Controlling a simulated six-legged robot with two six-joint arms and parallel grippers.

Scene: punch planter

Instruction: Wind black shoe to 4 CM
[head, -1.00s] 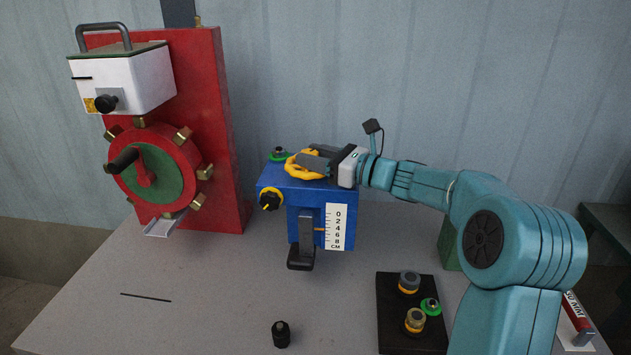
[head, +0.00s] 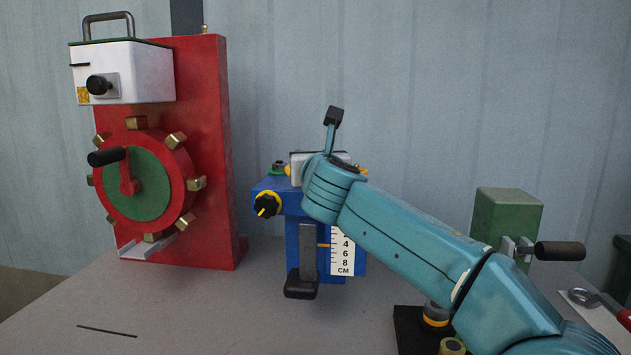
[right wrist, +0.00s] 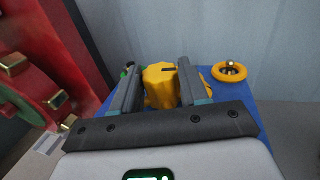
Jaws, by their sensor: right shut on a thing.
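The black shoe (head: 301,285) hangs at the foot of a grey bar on the front of the blue block (head: 291,203). The white CM scale (head: 344,252) is beside it; my arm hides its upper figures. A thin orange pointer (head: 323,245) stands close to the 4. In the right wrist view, my right gripper (right wrist: 158,76) is shut on a yellow lobed knob (right wrist: 160,88) on top of the blue block. In the head view my wrist mostly hides this knob. My left gripper is not in view.
A black-and-yellow knob (head: 267,204) is on the block's left side. A yellow ring (right wrist: 230,72) lies on its top. A red machine with a crank wheel (head: 140,185) stands left. A green block with a black handle (head: 508,222) stands right.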

